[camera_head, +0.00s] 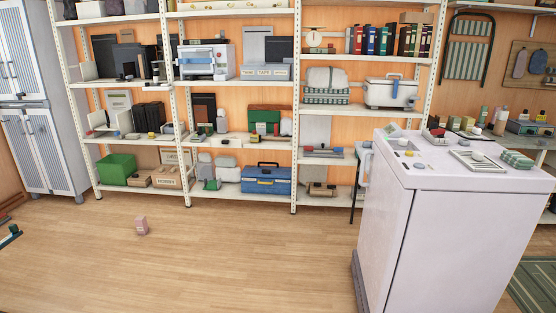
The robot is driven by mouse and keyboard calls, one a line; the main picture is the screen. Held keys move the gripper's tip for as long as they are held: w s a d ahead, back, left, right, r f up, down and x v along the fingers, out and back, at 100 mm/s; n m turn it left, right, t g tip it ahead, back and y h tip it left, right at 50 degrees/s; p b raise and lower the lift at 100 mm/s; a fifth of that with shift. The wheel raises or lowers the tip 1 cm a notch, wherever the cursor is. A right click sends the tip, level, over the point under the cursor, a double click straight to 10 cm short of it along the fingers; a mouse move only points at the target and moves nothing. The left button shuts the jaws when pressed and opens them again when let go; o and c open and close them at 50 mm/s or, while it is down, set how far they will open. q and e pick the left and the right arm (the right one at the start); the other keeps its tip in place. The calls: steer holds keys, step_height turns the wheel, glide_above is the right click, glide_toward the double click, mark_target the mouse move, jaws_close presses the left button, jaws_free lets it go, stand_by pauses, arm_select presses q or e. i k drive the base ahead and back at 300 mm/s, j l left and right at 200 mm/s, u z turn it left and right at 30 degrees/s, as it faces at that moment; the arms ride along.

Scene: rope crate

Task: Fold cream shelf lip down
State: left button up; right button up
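A cream metal shelving unit (296,120) stands along the wooden back wall, with several bays and several levels. Its shelf fronts show as thin cream edges, such as the middle-bay edge (240,142) below the green case. I cannot tell which edge is the folding lip or how it is angled. I see no gripper that I can make out clearly, and nothing is touching the shelves.
A white cabinet (440,235) with small items on top stands at the right front, hiding part of the shelving. A grey-blue locker (40,130) stands left. A dark object (9,237) lies at the left edge.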

mark_target(217, 142)
steer(key=i+l+u, duration=0.1)
steer(key=i+u, duration=0.25)
steer(key=i, duration=1.55)
steer(key=i+j+z, duration=0.1)
steer(key=i+z, duration=0.2)
steer(key=i, duration=1.6)
